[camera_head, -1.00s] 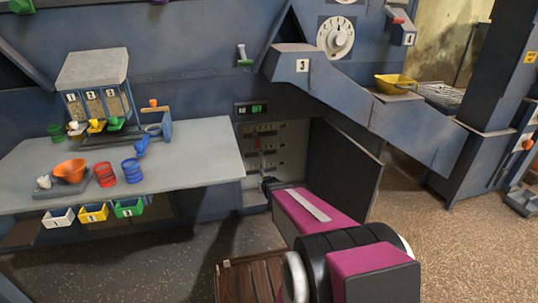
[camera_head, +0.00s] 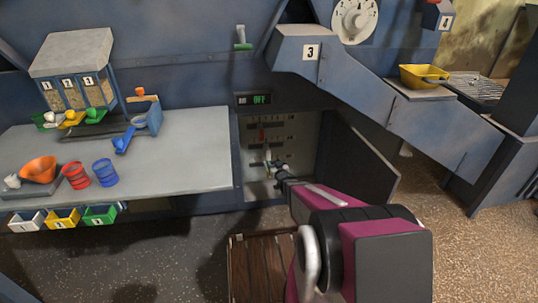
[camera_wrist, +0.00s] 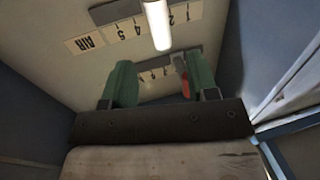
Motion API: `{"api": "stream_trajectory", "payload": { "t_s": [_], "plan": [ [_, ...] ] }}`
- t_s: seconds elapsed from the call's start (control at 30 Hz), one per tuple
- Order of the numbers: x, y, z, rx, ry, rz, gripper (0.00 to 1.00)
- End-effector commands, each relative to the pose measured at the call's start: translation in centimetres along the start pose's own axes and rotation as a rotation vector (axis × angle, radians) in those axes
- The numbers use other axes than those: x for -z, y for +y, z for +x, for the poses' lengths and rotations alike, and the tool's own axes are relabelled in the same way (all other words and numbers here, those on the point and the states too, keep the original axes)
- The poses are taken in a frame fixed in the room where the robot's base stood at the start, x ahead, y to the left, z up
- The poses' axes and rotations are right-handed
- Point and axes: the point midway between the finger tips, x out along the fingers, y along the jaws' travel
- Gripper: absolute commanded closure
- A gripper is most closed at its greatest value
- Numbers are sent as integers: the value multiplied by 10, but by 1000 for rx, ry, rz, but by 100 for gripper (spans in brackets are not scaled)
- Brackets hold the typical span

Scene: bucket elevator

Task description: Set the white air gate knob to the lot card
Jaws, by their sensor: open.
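The white air gate knob (camera_wrist: 157,25) is a pale upright bar in the wrist view, beside a numbered scale and a plate marked AIR (camera_wrist: 86,42). In the head view the knob (camera_head: 268,156) is small inside the open cabinet. My gripper (camera_wrist: 160,70) has two green fingers spread wide with nothing held. The knob shows beyond the fingertips, roughly in line with the gap; I see no contact. In the head view my gripper (camera_head: 277,172) is at the cabinet opening, its fingers hard to make out. I cannot make out a lot card.
The open cabinet door (camera_head: 362,160) stands right of my arm. A table (camera_head: 190,150) with cups and scoops is at left. A wooden crate (camera_head: 262,265) lies below.

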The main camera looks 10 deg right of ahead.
Motion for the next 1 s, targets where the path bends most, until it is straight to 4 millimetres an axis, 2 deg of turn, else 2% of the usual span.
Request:
{"api": "stream_trajectory", "payload": {
  "t_s": [0.3, 0.43, 0.6, 0.83, 0.87, 1.0],
  "plan": [
    [-2, 0, 59, 1, 0, -1, 46],
    [-2, 0, 77, 0, -2, -1, 46],
    [-1, 0, 88, 0, -1, 0, 46],
    [0, 0, 87, -1, -2, 0, 46],
    [0, 0, 87, -1, -2, 0, 53],
    [0, 0, 87, -1, -2, 0, 98]
  ]
}}
